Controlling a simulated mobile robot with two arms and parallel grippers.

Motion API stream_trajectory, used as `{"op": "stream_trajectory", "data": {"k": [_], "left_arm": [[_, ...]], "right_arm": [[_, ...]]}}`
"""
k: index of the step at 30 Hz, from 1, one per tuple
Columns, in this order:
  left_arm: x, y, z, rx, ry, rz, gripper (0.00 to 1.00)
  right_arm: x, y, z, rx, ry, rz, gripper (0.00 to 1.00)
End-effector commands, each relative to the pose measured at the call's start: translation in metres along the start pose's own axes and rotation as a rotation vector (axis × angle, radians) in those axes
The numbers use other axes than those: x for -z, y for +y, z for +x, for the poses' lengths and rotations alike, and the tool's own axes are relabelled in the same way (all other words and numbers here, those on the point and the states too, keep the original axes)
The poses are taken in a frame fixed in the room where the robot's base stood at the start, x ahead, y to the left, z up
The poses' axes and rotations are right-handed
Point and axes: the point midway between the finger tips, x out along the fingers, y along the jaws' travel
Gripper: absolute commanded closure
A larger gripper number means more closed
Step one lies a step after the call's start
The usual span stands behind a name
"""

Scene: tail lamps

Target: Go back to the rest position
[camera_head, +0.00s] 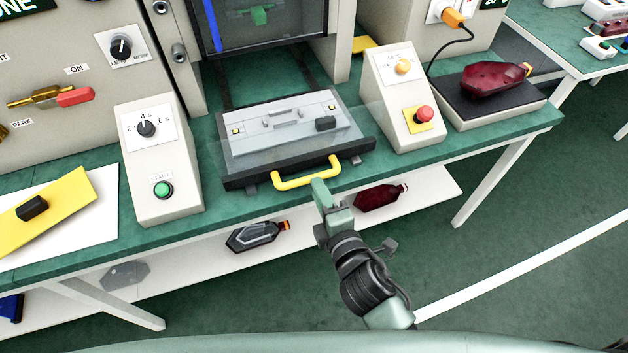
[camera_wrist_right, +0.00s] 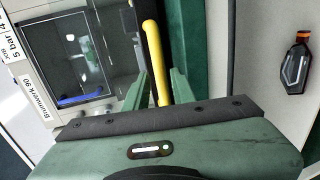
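My right gripper (camera_head: 318,185) is at the front of the dark sliding tray (camera_head: 240,180), close to its yellow handle (camera_head: 290,183). In the right wrist view, the handle (camera_wrist_right: 153,50) shows between the two green fingers (camera_wrist_right: 158,85), with gaps that look open on both sides. Whether a finger touches it I cannot tell. The tray is out in front of the press opening and carries a grey fixture (camera_head: 290,122). My left gripper is not in view.
A timer box (camera_head: 158,165) with a green button stands left of the tray. A box with a red button (camera_head: 400,100) stands right. A red lamp (camera_head: 492,80) lies on a black pad. Lamps lie on the lower shelf (camera_head: 200,262). The floor at right is clear.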

Motion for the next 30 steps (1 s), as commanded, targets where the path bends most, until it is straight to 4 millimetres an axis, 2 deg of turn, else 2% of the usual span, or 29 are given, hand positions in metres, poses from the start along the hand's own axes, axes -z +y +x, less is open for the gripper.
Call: {"op": "stream_trajectory", "data": {"k": [3, 6, 23, 26, 29, 30], "left_arm": [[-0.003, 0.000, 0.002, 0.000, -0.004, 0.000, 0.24], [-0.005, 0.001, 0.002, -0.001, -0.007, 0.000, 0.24], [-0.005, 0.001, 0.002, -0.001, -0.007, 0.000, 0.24], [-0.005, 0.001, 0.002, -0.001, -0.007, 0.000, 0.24], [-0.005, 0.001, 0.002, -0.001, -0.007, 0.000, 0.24], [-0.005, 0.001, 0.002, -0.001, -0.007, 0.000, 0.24]], "right_arm": [[0.000, -0.002, -0.015, 0.002, 0.000, 0.000, 0.75], [0.000, 0.000, -0.020, 0.000, 0.000, -0.001, 0.75], [0.000, -0.001, -0.021, 0.002, -0.001, 0.002, 0.75], [-0.002, -0.018, -0.018, 0.034, -0.003, 0.027, 0.75], [-0.008, -0.062, -0.013, 0.116, -0.012, 0.098, 0.75], [-0.011, -0.088, -0.011, 0.162, -0.021, 0.141, 0.75]]}}
